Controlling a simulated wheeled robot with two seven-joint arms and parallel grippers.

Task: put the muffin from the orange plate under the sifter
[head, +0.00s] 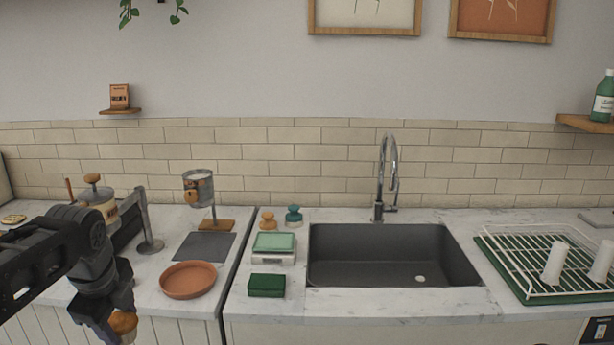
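The muffin (124,324), with an orange-brown top, is at the bottom left, in front of the counter edge and cut near the bottom of the picture. My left gripper (115,327) points down and appears shut on it; its far finger is mostly hidden. The orange plate (188,280) sits empty on the counter, right of and beyond the gripper. The sifter (198,188) is a grey metal cup held up on a stand with a wooden base. A dark grey mat (205,246) lies bare in front of and below it. My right gripper is out of view.
A metal stand (147,225) and a lidded pot (98,198) stand left of the mat. Right of the counter gap are a scale (273,247), a green sponge (267,286), two tampers and the sink (390,256). A dish rack (550,260) is at far right.

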